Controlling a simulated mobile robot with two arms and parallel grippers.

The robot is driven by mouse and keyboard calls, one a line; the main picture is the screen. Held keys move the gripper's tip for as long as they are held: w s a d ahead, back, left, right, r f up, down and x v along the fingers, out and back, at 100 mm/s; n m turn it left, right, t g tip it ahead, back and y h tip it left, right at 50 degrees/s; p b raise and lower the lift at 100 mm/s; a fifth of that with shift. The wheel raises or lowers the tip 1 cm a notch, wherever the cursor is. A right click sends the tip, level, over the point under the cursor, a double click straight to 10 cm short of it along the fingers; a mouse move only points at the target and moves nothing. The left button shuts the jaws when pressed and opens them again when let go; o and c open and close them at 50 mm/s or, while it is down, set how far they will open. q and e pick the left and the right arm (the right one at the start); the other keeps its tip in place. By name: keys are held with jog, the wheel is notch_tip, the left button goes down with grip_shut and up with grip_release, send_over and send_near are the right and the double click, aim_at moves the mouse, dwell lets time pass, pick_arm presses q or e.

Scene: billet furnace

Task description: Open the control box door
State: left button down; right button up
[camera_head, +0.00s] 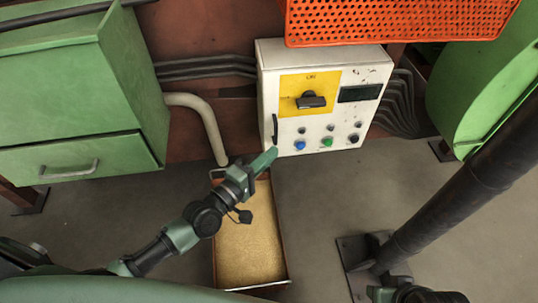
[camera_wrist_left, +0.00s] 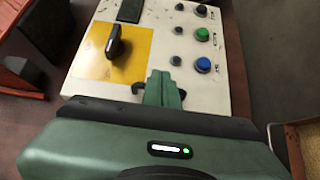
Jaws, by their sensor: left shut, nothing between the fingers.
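The white control box (camera_head: 350,79) stands in the upper middle of the head view, its door shut. Its front has a yellow panel (camera_head: 296,82) with a black rotary switch (camera_head: 311,101). A black upright door handle (camera_head: 275,129) is at the front's left edge. My left gripper (camera_head: 267,158) is shut and empty, its tips just below the handle in the picture. In the left wrist view the closed fingers (camera_wrist_left: 163,88) cover the middle of the dark handle (camera_wrist_left: 139,88); I cannot tell whether they touch it. My right gripper is not visible.
A tray of yellow grains (camera_head: 250,245) lies below my left gripper. An orange perforated panel (camera_head: 400,18) overhangs the box. A green cabinet (camera_head: 75,85) is at left, a bent pipe (camera_head: 207,125) beside it. A dark slanted post (camera_head: 465,185) stands at right.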

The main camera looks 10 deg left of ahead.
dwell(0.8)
pick_arm(q)
jog(key=v, duration=0.7)
jog(key=shift+p, duration=0.3)
jog(key=c, duration=1.8)
grip_release()
jog(key=shift+s+a, duration=0.1)
jog(key=shift+s, duration=0.1)
jog(key=o, duration=0.3)
jog(key=shift+w+n+y, duration=0.2)
jog(key=shift+n+y, duration=0.1)
jog(key=shift+n, duration=0.9)
jog(key=n+t+y, duration=0.2)
jog(key=n+y, duration=0.2)
jog(key=n, duration=1.3)
send_near(275, 136)
jog(key=w, duration=0.3)
jog(key=w+d+n, duration=0.1)
jog(key=w, duration=0.2)
jog(key=w+n, duration=0.1)
jog(key=w, duration=0.1)
jog(key=shift+w+d+r, duration=0.25)
jog(key=shift+w+d, duration=0.15)
grip_shut()
